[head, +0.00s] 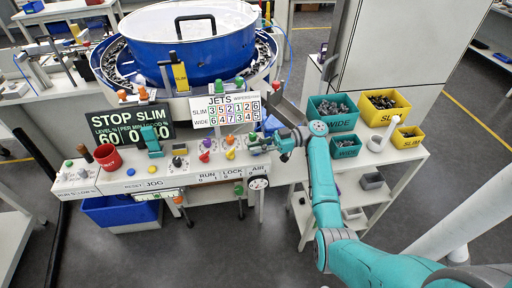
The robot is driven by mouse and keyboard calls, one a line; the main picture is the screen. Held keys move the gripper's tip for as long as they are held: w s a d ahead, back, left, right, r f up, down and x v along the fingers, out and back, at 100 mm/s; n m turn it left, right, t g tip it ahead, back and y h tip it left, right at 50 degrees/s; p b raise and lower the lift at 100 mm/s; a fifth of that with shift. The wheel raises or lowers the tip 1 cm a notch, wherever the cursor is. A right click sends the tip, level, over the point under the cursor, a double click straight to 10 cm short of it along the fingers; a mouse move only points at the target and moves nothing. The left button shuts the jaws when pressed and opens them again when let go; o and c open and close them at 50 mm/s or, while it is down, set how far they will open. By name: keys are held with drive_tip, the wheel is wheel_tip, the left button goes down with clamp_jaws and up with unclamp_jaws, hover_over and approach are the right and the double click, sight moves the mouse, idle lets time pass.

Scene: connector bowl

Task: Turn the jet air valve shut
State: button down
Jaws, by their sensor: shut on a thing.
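The AIR label (258,169) is on the right end of the machine's front ledge. A round white dial with dark marks (258,183) sits just below it. My gripper (261,147) reaches in from the right, just above the AIR label, and is shut on a small part there. That part looks like the jet air valve's handle, but the fingers hide most of it. I cannot tell the handle's angle.
Yellow and purple knobs (230,154) stand close left of my gripper. Green WIDE bins (333,108) and yellow SLIM bins (384,105) stand on the right bench. A blue bowl (190,55) is behind.

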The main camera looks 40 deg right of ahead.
idle(0.3)
drive_tip(key=c, duration=1.2)
unclamp_jaws()
drive_tip(key=shift+c, duration=0.2)
wheel_tip(320, 180, up, 10)
drive_tip(key=shift+f, duration=0.1)
